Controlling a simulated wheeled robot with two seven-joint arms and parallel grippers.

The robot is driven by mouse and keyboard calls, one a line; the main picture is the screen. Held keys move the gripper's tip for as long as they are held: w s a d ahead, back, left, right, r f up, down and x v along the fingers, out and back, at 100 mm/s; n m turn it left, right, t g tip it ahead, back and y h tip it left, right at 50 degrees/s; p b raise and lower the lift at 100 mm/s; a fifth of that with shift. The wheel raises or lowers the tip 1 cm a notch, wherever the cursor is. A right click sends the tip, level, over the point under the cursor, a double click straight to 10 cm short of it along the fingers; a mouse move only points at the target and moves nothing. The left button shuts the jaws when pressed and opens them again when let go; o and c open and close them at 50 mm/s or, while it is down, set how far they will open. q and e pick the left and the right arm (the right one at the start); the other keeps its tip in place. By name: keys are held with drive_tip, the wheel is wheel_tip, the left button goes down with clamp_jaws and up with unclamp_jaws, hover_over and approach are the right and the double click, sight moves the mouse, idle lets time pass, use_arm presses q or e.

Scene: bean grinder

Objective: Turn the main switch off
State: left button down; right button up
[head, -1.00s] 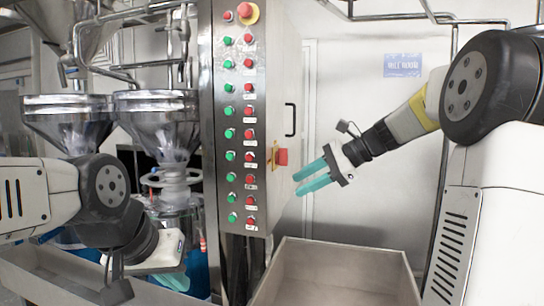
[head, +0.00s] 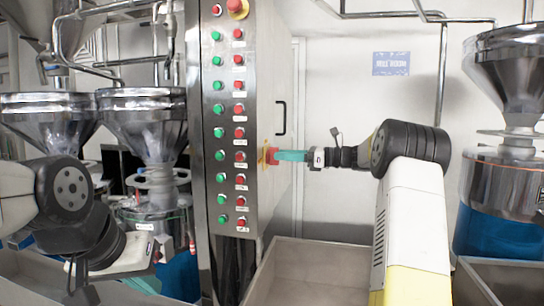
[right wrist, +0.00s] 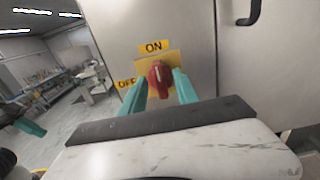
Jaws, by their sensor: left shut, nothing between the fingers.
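The main switch is a red knob (right wrist: 160,79) on a yellow plate on the side of the steel control cabinet (head: 224,130). In the right wrist view, its pale mark points up toward the "ON" label (right wrist: 153,47); an "OFF" label (right wrist: 127,83) is at left. It also shows in the head view (head: 270,156). My right gripper (right wrist: 160,85) is open, with its teal fingers on either side of the knob; I cannot tell whether they touch it. My left gripper (head: 148,284) is shut and empty at the lower left, away from the switch.
The cabinet front carries rows of green and red buttons and a red emergency button (head: 237,8). A black door handle (head: 281,118) is near the switch. A metal bin (head: 315,252) stands below. Steel grinder hoppers (head: 145,115) are at left, another machine (head: 512,180) at right.

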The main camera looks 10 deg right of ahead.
drive_tip(key=shift+w+a, duration=0.3)
drive_tip(key=shift+a, duration=0.35)
clamp_jaws()
